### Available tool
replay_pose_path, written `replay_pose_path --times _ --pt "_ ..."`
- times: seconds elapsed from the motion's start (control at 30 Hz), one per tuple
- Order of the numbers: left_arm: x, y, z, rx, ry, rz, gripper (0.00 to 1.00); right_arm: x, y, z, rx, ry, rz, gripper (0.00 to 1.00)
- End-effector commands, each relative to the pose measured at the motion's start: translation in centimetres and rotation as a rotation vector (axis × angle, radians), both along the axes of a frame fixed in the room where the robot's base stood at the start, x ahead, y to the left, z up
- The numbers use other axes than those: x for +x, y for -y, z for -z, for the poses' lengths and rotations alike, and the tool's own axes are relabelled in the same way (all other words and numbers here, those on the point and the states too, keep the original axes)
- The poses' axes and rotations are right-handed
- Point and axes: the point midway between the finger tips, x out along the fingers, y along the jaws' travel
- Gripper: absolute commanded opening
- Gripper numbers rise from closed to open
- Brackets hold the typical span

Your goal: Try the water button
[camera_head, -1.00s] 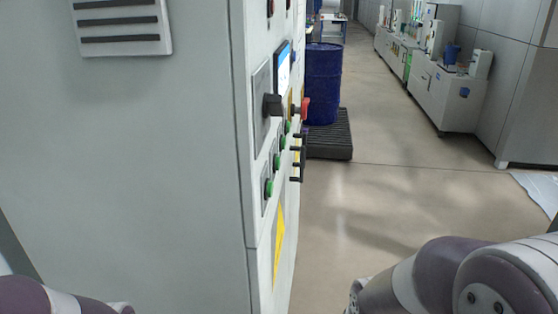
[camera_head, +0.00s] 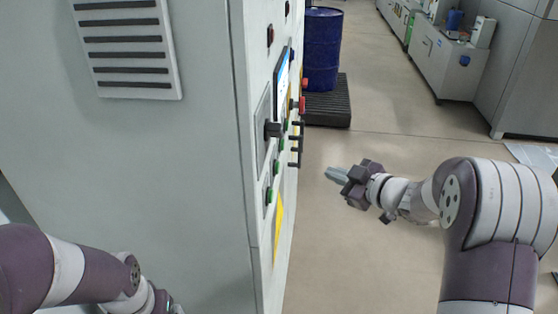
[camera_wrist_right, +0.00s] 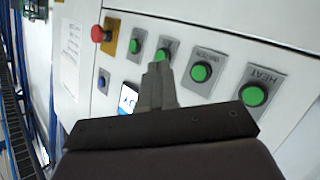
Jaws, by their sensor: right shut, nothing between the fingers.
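The control panel on the cabinet's side carries several green buttons in a row, and in the head view they show edge-on, one green button (camera_head: 269,195) lowest. In the right wrist view one green button (camera_wrist_right: 255,93) is labelled HEAT, with another green button (camera_wrist_right: 203,70) beside it. A further green button (camera_wrist_right: 164,53) lies just beyond my fingertips, its label hidden. My left gripper is out of view.
The large grey cabinet (camera_head: 170,190) fills the left. A red knob (camera_wrist_right: 98,33) on a yellow plate, a blue button (camera_wrist_right: 102,80) and a screen (camera_wrist_right: 128,98) share the panel. A black switch (camera_head: 272,130) sticks out. A blue drum (camera_head: 322,50) stands behind; the floor at right is open.

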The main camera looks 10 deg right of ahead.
Motion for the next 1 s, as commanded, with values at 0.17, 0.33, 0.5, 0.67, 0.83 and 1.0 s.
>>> replay_pose_path --times 0.17,0.33,0.5,0.67,0.83,1.0 --pt "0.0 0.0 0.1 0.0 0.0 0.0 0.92 0.0 -0.1 0.1 -0.001 0.0 0.001 0.0" --pt "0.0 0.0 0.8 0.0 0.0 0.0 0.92 0.4 -1.3 0.3 -0.002 0.001 -0.001 0.0" --pt "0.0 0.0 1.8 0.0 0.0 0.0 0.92 1.1 -3.7 0.4 -0.002 0.001 0.001 0.0" --pt "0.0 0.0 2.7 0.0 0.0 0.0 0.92 1.7 -6.0 0.3 -0.002 0.001 0.002 0.0" --pt "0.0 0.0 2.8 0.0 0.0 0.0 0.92 2.2 -7.6 0.1 -0.001 0.0 0.002 0.0" --pt "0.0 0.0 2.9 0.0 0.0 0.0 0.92 2.4 -8.4 0.1 -0.002 -0.001 0.003 0.0"
